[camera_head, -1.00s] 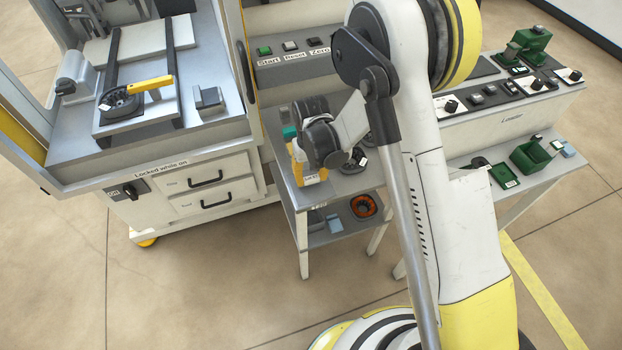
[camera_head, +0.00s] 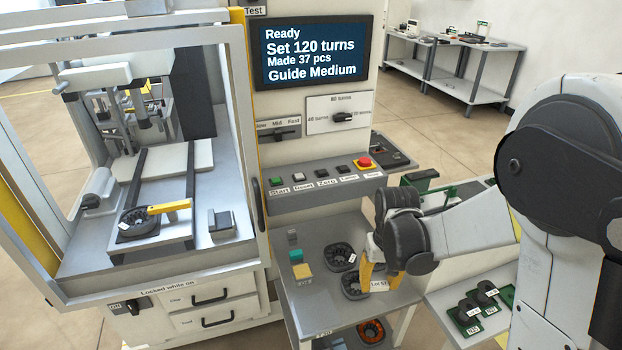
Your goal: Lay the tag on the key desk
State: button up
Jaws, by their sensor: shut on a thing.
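My gripper (camera_head: 379,278) has its yellow fingers pointing down over the small grey side table. It is shut on a white tag (camera_head: 380,285) with partly readable "Lot" lettering. The tag is beside a black ring-shaped part (camera_head: 353,286), and I cannot tell whether they touch. The sloped grey key desk (camera_head: 310,200) is on the machine's front, behind and left of my gripper. It carries Start, Reset and Zero keys, more keys and a red button (camera_head: 364,163).
Another black ring (camera_head: 341,256), a yellow block (camera_head: 303,271) and a teal block (camera_head: 296,256) are on the side table (camera_head: 321,236). An orange ring (camera_head: 371,330) is on its lower shelf. The machine enclosure stands left. Green trays (camera_head: 466,319) are at right.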

aim_at(317, 165)
jog(key=i+u, duration=0.15)
jog(key=u, duration=0.2)
jog(key=i+l+u, duration=0.1)
jog(key=u, duration=0.25)
jog(key=i+l+u, duration=0.1)
jog(key=u, duration=0.25)
jog(key=k+l, duration=0.05)
